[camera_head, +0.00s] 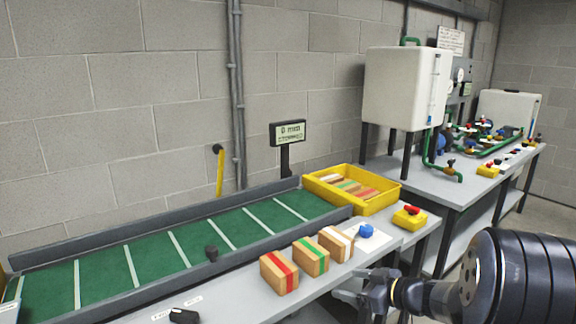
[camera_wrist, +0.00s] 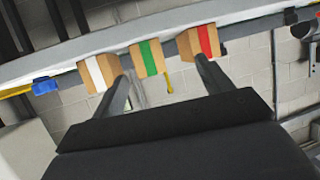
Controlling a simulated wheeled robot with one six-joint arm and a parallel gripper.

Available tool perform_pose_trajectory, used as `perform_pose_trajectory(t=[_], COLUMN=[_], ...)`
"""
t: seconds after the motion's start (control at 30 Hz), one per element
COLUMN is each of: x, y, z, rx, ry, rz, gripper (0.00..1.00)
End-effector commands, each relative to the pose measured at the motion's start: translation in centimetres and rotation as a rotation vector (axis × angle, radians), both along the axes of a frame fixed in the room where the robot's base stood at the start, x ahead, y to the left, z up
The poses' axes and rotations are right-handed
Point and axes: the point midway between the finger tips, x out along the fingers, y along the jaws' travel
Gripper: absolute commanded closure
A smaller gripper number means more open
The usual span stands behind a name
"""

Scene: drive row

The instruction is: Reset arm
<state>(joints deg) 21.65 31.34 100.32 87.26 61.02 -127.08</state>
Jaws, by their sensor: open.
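My gripper (camera_head: 362,290) is at the lower right in the head view, beside the front edge of the conveyor bench. In the wrist view its two fingers (camera_wrist: 162,82) are apart with nothing held between them. Three wooden blocks stand in a row on the bench ledge: one with a red stripe (camera_head: 279,273), one with a green stripe (camera_head: 311,258) and one with a white stripe (camera_head: 336,244). In the wrist view, which is upside down, they appear beyond the fingers: white (camera_wrist: 98,72), green (camera_wrist: 147,58), red (camera_wrist: 201,41).
The green conveyor belt (camera_head: 150,257) runs behind the blocks. A yellow crate (camera_head: 388,200) with striped blocks stands at its far end, near a blue knob (camera_head: 366,230) and a yellow box with a red button (camera_head: 409,217). A workbench (camera_head: 440,183) with a white tank (camera_head: 398,88) stands to the right.

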Motion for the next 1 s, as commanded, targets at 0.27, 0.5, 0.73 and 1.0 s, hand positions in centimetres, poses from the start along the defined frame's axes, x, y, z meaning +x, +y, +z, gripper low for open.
perform_pose_trajectory(t=[0.27, 0.5, 0.73, 1.0], x=[-1.8, -3.1, -3.6, -3.6], y=[0.1, 0.3, 0.4, 0.4], z=[-3.2, -5.2, -5.9, -5.9], rx=[0.006, 0.008, 0.009, 0.009], ry=[0.003, -0.002, -0.007, -0.007], rz=[0.067, 0.106, 0.119, 0.119], gripper=[0.26, 0.26, 0.26, 0.26])
